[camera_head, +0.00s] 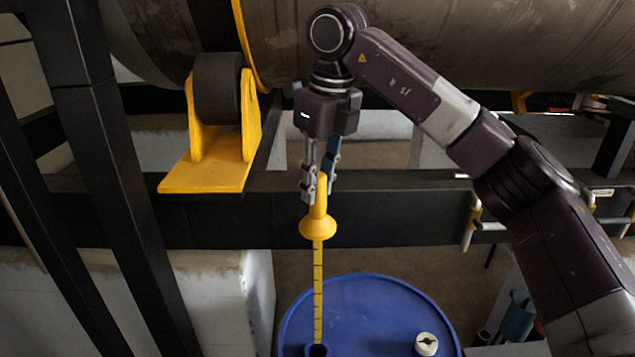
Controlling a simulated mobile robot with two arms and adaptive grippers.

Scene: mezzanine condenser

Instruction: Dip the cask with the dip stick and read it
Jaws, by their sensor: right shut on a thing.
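The dip stick (318,283) is a yellow rod with dark graduation marks and a wider yellow collar and handle at the top. My right gripper (319,190) is shut on its handle and holds it upright. The blue cask (370,310) stands at the bottom of the view. The stick's lower end meets the dark round bung hole (317,350) near the left of the cask top. I cannot tell how far the tip is inside. My left gripper is not in view.
A white-topped cap (426,344) sits at the right of the cask top. Behind runs a black beam (400,215). A large metal cylinder (440,45) rests above, with a yellow roller bracket (205,175) at left. Black posts (110,170) stand at far left.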

